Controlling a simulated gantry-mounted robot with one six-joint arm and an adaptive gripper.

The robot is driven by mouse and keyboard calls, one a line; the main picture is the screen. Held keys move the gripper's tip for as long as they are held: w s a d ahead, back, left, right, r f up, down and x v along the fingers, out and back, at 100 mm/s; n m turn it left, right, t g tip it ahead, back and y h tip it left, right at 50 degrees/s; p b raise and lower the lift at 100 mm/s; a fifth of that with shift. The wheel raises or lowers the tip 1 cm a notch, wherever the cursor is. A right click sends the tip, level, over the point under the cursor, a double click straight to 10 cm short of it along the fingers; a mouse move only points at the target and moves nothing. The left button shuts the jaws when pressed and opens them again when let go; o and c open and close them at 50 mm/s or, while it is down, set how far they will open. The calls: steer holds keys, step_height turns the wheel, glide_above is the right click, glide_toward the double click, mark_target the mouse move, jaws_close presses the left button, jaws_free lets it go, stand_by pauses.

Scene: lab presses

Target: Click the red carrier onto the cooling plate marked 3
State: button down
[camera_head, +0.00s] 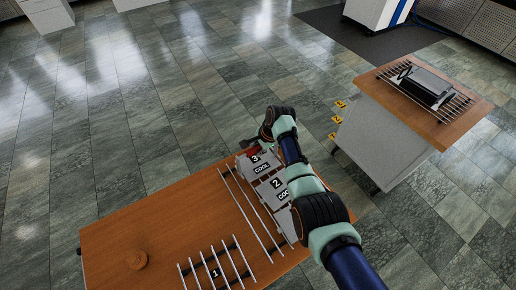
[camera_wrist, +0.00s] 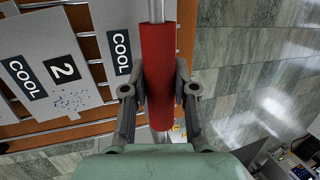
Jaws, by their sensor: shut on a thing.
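The red carrier shows in the wrist view as a red cylinder (camera_wrist: 158,75) on a grey rod. My gripper (camera_wrist: 159,90) is shut on it, one finger on each side. In the head view a bit of red (camera_head: 250,152) shows beside plate 3, mostly hidden by my wrist. The cooling plate marked 3 (camera_head: 257,163) lies at the table's far right edge. In the wrist view a plate with a COOL label (camera_wrist: 121,50) lies just left of the carrier; its number is hidden. I cannot tell whether carrier and plate touch.
The plate marked 2 (camera_head: 277,188) lies beside plate 3, partly behind my arm. The wooden tabletop (camera_head: 165,225) is mostly clear. A second table (camera_head: 440,125) holds a dark device.

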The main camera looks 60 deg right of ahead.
steer(key=shift+f, duration=0.1)
stand_by(0.3)
steer(key=shift+r+p, duration=2.4)
steer(key=shift+r, duration=0.2)
